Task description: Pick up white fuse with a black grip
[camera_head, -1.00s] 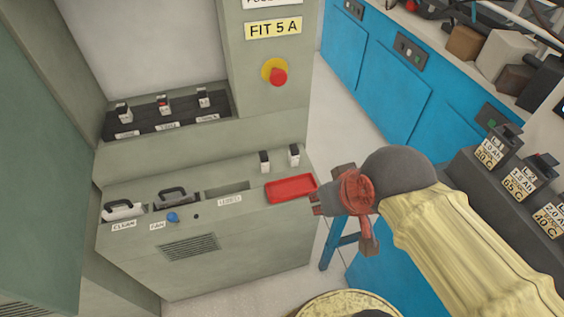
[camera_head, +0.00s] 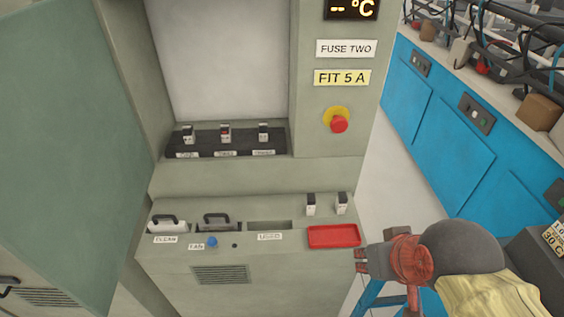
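Two small white fuses with black grips stand upright side by side on the cabinet ledge, the left fuse (camera_head: 311,205) and the right fuse (camera_head: 342,204). They are just behind the red tray (camera_head: 333,236). Three similar white pieces with dark tops, the left (camera_head: 188,135), middle (camera_head: 225,134) and right (camera_head: 263,133), stand in a black holder strip (camera_head: 206,147) on the shelf above. The middle one has a red mark. My gripper (camera_head: 361,260) is beside the tray's front right corner, below and apart from the two fuses. It shows small, and the gap between its fingers is unclear.
A white piece (camera_head: 167,227) and a dark piece (camera_head: 218,226), both with black handles, sit in ledge slots, beside an open slot (camera_head: 270,226). A red button (camera_head: 339,124) is on the cabinet column. Blue cabinets (camera_head: 438,129) stand to the right across a floor gap.

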